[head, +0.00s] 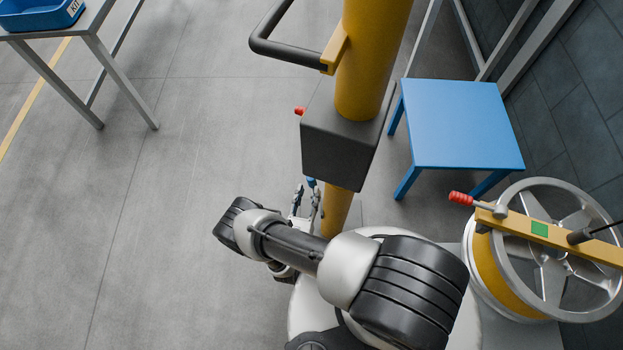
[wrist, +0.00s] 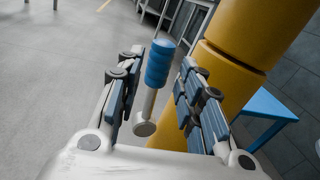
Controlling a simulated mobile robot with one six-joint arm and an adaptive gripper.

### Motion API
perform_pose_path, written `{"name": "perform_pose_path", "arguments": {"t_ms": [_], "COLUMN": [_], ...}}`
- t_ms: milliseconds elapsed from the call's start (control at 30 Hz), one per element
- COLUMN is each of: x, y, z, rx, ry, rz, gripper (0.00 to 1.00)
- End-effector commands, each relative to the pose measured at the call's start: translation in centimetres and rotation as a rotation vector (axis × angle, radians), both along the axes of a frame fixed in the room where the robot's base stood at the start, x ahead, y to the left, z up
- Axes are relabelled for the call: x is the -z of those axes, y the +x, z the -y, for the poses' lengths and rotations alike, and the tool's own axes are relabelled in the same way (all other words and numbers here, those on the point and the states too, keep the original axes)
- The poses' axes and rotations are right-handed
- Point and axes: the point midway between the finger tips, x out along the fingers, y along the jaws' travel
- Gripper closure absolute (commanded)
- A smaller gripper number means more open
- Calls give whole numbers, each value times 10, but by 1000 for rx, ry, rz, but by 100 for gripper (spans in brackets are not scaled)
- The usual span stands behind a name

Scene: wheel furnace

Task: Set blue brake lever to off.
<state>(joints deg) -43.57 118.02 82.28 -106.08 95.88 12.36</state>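The blue brake lever shows in the wrist view as a ribbed blue grip (wrist: 158,65) on a pale metal rod, tilted slightly, with a round hub at its lower end. In the head view only a small blue bit of it (head: 311,182) shows beside the yellow post, below the dark box. My gripper (wrist: 160,82) is open, with one finger on each side of the lever. Gaps show between the grip and both fingers. In the head view my gripper (head: 306,200) is small and partly hidden by my arm. No off marking is visible.
The yellow post (head: 372,60) carries a dark box (head: 345,140), a red knob (head: 299,111) and a black handle (head: 262,45). A blue table (head: 462,125) and a wheel (head: 550,240) with a red-handled yellow bar (head: 560,238) are at right. Open floor lies left.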

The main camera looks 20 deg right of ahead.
Motion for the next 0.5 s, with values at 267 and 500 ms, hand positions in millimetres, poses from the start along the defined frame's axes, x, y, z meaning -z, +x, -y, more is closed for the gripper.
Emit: {"name": "perform_pose_path", "arguments": {"t_ms": [267,500], "x": [1,0], "y": [37,50], "z": [22,29], "rx": [4,1], "ry": [1,-1], "rz": [1,0], "gripper": [66,66]}}
